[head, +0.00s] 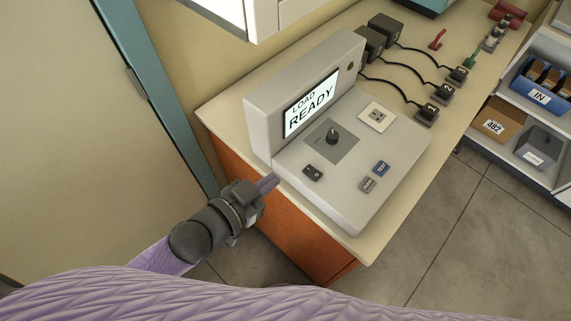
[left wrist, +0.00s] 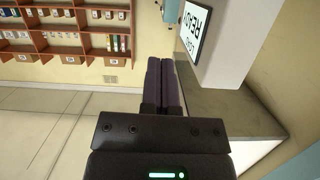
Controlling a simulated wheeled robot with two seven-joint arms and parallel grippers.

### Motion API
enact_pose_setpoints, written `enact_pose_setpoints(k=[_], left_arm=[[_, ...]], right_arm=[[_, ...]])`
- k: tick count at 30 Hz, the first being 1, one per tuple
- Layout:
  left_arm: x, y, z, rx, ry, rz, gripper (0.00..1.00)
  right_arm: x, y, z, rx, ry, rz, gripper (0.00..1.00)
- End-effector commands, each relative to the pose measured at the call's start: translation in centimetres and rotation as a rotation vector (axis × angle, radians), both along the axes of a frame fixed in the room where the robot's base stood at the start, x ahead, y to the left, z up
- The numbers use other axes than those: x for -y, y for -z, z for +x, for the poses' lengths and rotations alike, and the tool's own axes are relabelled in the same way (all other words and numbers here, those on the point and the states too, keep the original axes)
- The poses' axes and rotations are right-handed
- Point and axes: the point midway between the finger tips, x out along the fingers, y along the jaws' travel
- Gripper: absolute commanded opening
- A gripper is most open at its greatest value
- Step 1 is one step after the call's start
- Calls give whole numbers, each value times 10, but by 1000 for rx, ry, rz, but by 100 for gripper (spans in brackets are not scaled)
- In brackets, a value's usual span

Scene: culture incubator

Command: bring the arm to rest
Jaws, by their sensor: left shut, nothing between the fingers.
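My left gripper (head: 268,184) is in the head view, at the left front edge of the grey control console (head: 350,200). Its fingers are shut and empty, pointing toward the console's side. In the left wrist view the two dark fingers (left wrist: 161,85) lie side by side, with the console's screen (left wrist: 195,28) above and to their right. I cannot tell whether the fingertips touch the console. My right gripper is not in view.
The console stands on a beige counter (head: 232,104) with an orange-brown front. Its screen (head: 311,104) reads "LOAD READY". Black adapters (head: 385,28) with cables stand behind it. A shelf with a blue bin (head: 540,88) is at the right. Grey floor (head: 450,240) lies open between.

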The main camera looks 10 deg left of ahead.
Motion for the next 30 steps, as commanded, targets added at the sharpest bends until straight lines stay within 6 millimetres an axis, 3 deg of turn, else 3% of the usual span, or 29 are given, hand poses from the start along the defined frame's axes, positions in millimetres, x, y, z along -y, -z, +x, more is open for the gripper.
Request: enact_pose_setpoints(k=[16, 18, 20, 23, 24, 26, 27, 30], left_arm=[[-5, -2, -6, 1, 0, 0, 0], [-8, 7, -5, -12, -12, 12, 0], [-18, 34, -4, -55, -48, 49, 0], [-52, 117, -12, -213, -161, 163, 0], [-68, 157, -23, -299, -210, 217, 0], [-89, 213, -50, -441, -276, 292, 0], [-100, 247, -74, -540, -310, 336, 0], [-116, 314, -145, -787, -366, 428, 0]], right_arm=[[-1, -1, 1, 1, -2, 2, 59], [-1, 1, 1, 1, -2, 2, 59], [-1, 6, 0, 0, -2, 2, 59], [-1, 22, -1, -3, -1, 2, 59], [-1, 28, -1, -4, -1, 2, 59], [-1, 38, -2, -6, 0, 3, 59], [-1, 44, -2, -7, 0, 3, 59], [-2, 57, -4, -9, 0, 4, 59]])
